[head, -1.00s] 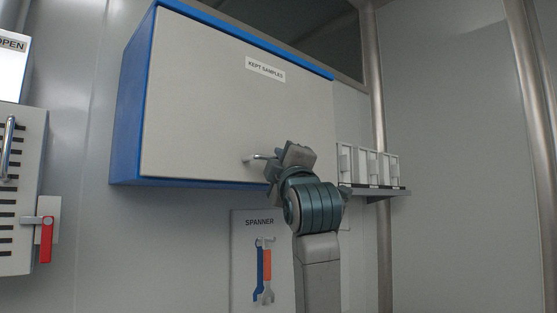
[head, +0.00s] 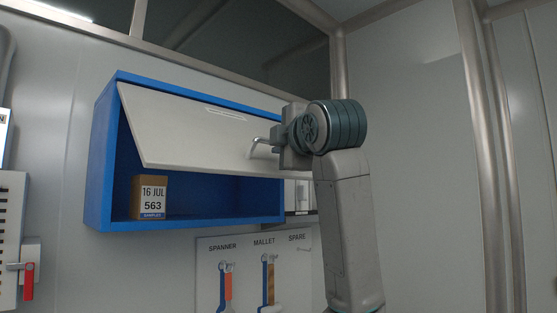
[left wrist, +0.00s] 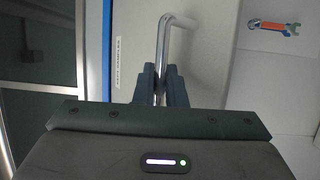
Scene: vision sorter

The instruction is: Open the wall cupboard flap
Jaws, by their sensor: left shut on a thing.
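The blue wall cupboard (head: 99,170) is on the wall in the head view. Its pale grey flap (head: 190,135) is hinged along the top and tilted outward, part-way open, with the lower part of the inside showing. My left gripper (head: 277,146) is at the flap's lower right, shut on the metal bar handle (head: 257,143). In the left wrist view the two fingers (left wrist: 160,88) close around the handle bar (left wrist: 163,45), and the flap (left wrist: 205,60) lies behind them. My right gripper is in neither view.
A brown box (head: 150,198) labelled 16 JUL 563 stands inside the cupboard at the left. A tool board (head: 245,250) with a spanner and a mallet is below. A grey panel with a red lever (head: 29,281) is at the far left. A metal post stands behind my arm.

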